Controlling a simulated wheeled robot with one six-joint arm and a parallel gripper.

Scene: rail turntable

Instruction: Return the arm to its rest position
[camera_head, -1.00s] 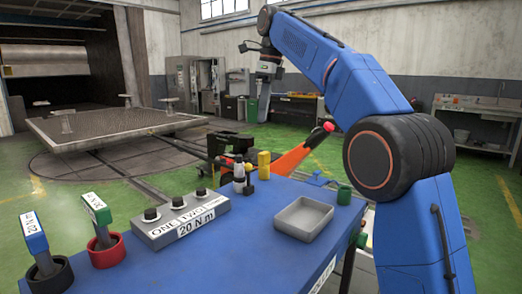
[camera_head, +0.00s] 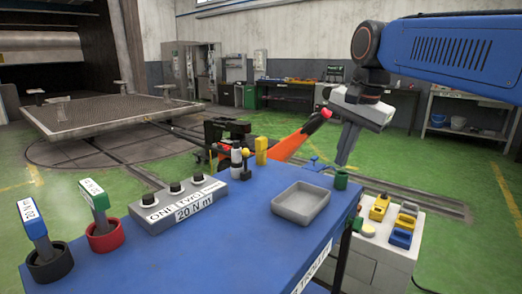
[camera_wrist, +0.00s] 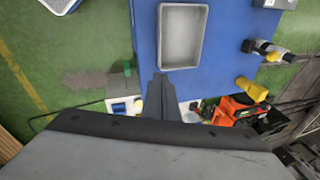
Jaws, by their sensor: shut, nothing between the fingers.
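My gripper (camera_head: 343,160) hangs from the blue arm at the upper right of the head view, with its narrow dark fingers pointing down past the far right part of the blue table (camera_head: 250,238). In the wrist view my gripper (camera_wrist: 159,78) shows as a dark shape at the centre, its fingers together with nothing between them. An empty grey tray (camera_head: 301,203) lies on the table, and it also shows in the wrist view (camera_wrist: 182,63). The fingers appear apart from the tray. The exact height of the fingers above the table cannot be told.
A grey button box (camera_head: 178,203) and two tools in a black holder (camera_head: 50,264) and a red holder (camera_head: 106,236) stand on the table. Small bottles and a yellow block (camera_head: 261,152) stand at its far edge. A white stand (camera_head: 385,262) with coloured blocks is at the right.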

